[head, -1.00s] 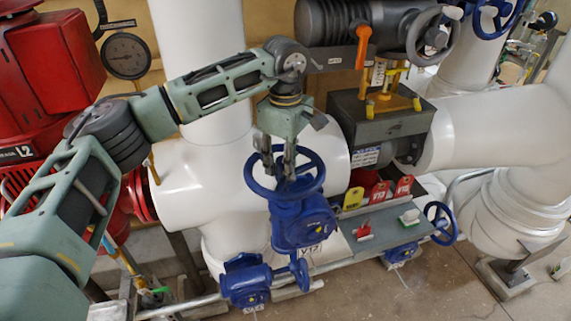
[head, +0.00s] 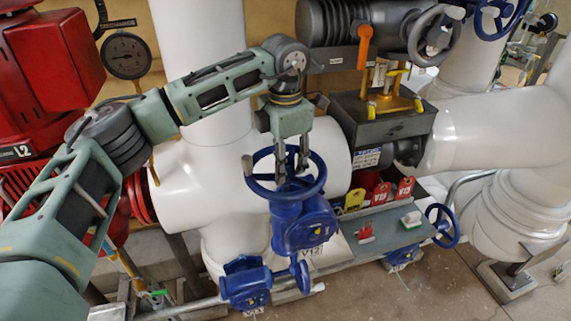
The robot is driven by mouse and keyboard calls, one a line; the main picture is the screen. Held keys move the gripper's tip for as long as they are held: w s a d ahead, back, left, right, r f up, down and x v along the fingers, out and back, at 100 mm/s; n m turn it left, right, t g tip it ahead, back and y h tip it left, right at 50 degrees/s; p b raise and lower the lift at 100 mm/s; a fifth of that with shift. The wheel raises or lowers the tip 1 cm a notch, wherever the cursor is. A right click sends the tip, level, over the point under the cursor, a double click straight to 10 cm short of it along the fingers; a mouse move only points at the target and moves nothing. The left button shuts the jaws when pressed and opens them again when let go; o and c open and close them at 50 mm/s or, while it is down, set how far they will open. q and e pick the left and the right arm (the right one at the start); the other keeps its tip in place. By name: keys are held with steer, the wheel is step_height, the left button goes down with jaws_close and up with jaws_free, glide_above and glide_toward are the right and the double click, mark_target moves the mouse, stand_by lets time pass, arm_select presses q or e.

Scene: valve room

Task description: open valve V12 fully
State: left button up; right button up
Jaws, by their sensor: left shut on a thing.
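Valve V12 is a blue valve body (head: 303,226) with a blue handwheel (head: 257,189) lying nearly flat on top. Its V12 label (head: 311,252) hangs just below the body. A small grey knob (head: 247,165) stands at the left of the wheel rim. My left gripper (head: 291,172) points down into the wheel from above, its fingers at the wheel's hub and spokes. It is shut on the handwheel; the exact contact is partly hidden. My right gripper is out of view.
A smaller blue valve (head: 246,283) sits below left, and another blue handwheel (head: 442,226) to the right. A grey tray (head: 385,232) with red and yellow tags is right of V12. White pipes (head: 200,180) stand close behind. A red machine (head: 50,70) is at left.

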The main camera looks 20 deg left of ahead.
arm_select(q)
steer(key=n, duration=0.5)
steer(key=f+n, duration=0.1)
steer(key=n, duration=0.1)
steer(key=shift+s+b, duration=0.3)
steer(key=shift+s, duration=0.05)
steer(key=n, duration=0.4)
steer(key=shift+r+n, duration=0.1)
steer(key=shift+n, duration=0.3)
steer(key=n, duration=0.3)
steer(key=shift+d, duration=0.1)
steer(key=o, duration=1.3)
steer(key=shift+c, duration=0.2)
steer(key=shift+w+d+r, duration=0.1)
steer(key=shift+w+d, duration=0.05)
steer(key=shift+w, duration=0.05)
steer(key=shift+r, duration=0.1)
